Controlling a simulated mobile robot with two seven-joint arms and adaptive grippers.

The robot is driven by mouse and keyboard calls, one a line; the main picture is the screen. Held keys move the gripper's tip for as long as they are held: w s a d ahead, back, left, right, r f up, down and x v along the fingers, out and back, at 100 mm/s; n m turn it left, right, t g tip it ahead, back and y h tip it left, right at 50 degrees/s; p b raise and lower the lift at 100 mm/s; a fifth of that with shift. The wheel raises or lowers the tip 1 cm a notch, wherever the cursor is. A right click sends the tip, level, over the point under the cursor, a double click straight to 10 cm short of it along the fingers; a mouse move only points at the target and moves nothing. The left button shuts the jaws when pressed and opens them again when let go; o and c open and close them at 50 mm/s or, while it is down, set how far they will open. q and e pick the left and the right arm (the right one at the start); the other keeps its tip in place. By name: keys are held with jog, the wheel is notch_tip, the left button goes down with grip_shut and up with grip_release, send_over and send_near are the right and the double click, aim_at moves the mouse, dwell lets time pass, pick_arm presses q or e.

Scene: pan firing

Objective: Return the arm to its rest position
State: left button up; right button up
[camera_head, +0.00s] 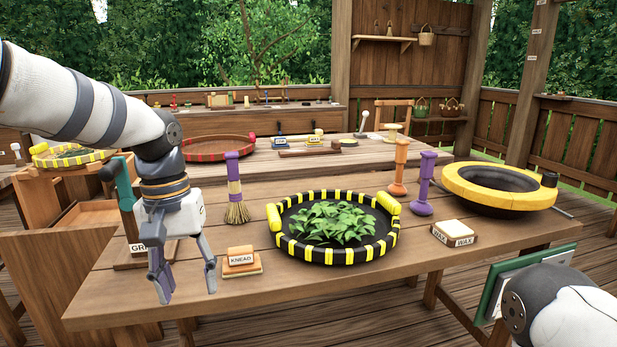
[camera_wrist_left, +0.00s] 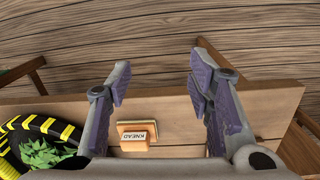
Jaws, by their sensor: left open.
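My left gripper (camera_head: 188,283) is open and empty above the left front part of the wooden table (camera_head: 330,285). In the left wrist view its two fingers (camera_wrist_left: 158,85) are wide apart with nothing between the tips. The block labelled KNEAD (camera_head: 241,262) lies just right of the fingers in the head view. It also shows in the left wrist view (camera_wrist_left: 136,136), lower down between the fingers. Part of my right arm (camera_head: 555,305) shows at the lower right, but its gripper is out of the picture.
A black and yellow tray (camera_head: 330,255) of green leaves (camera_head: 328,222) stands mid-table. A brush (camera_head: 236,200), purple tool (camera_head: 424,185), orange tool (camera_head: 398,170), WAX block (camera_head: 453,234) and yellow-rimmed pan (camera_head: 500,187) surround it. A hand-cranked device (camera_head: 124,190) stands behind my left gripper.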

pick_arm(q)
jog(key=s+d+f, duration=0.1)
jog(key=s+f, duration=0.4)
jog(key=f, duration=0.3)
jog(key=s+d+f+g+h, duration=0.1)
jog(key=s+f, duration=0.3)
jog(key=f, duration=0.4)
jog(key=s+f, duration=0.5)
jog(key=f, duration=0.4)
jog(key=s+a+f, duration=0.2)
jog(key=s, duration=0.6)
jog(key=s+a+f+y, duration=0.1)
jog(key=s+a+f, duration=0.1)
jog(key=s, duration=0.7)
jog(key=s+a+f+m, duration=0.1)
jog(key=s+a+f, duration=0.1)
jog(key=s, duration=0.6)
jog(key=shift+s+f+g+y, duration=0.25)
jog(key=shift+s+g+y, duration=0.05)
